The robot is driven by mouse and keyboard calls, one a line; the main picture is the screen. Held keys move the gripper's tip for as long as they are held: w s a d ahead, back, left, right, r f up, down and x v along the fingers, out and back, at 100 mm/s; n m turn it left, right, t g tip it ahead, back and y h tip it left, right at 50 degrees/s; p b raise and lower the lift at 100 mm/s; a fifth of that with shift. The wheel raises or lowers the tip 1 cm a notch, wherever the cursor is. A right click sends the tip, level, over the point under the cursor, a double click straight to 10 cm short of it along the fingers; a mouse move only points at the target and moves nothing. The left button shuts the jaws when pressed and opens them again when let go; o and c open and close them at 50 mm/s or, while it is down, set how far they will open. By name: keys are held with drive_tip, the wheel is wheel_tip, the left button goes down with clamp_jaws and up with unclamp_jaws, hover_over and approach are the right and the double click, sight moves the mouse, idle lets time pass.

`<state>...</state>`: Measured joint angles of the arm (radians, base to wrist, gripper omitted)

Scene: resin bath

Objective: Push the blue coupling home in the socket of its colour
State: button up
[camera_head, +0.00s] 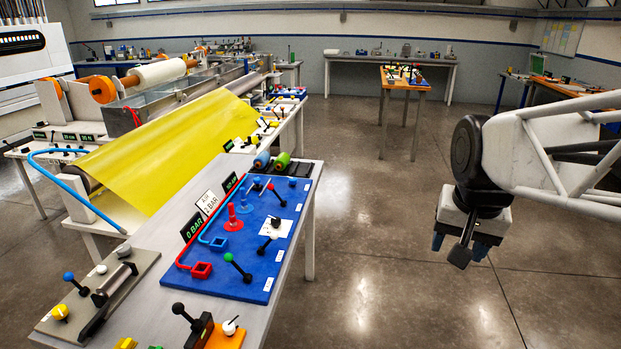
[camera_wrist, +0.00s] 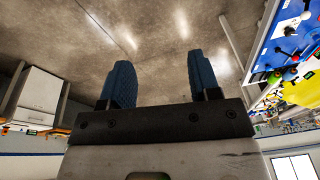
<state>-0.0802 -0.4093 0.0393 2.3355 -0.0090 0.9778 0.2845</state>
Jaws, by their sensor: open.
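The blue coupling (camera_head: 244,206) appears to be the small upright blue piece on the blue board (camera_head: 262,272) in the head view. A similar red piece (camera_head: 233,219) stands just in front of it. A square blue socket (camera_head: 218,243) and a square red socket (camera_head: 202,270) sit along the board's left side, apart from these pieces, each with a pipe of its colour. My gripper (camera_head: 460,245) hangs over open floor, well right of the bench. In the wrist view its blue fingers (camera_wrist: 160,82) are spread with nothing between them. The blue board (camera_wrist: 287,35) shows at the upper right there.
A grey plate with levers (camera_head: 98,295) lies to the left on the bench. The floor (camera_head: 370,270) between bench and gripper is clear.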

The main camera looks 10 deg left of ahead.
drive_tip(key=w+a+r+m, duration=0.2)
drive_tip(key=w+a, duration=0.3)
drive_tip(key=w, duration=0.5)
drive_tip(key=w+a+r+m, duration=0.1)
drive_tip(key=w+a, duration=0.4)
drive_tip(key=w, duration=0.4)
drive_tip(key=w+a+f+m+g, duration=0.1)
drive_tip(key=w+a+f+m, duration=0.2)
drive_tip(key=w+a, duration=1.25)
drive_tip(key=m+g, duration=0.1)
drive_tip(key=m, duration=0.5)
hover_over(243, 198)
drive_tip(key=f, duration=2.1)
drive_tip(key=shift+w+d+f, duration=0.25)
drive_tip(key=shift+w+f, duration=0.05)
drive_tip(key=shift+w, duration=0.05)
drive_tip(key=shift+a+f, duration=0.3)
drive_tip(key=shift+a, duration=0.1)
drive_tip(key=shift+f, duration=1.3)
drive_tip(key=shift+w+f, duration=0.1)
drive_tip(key=shift+f, duration=2.5)
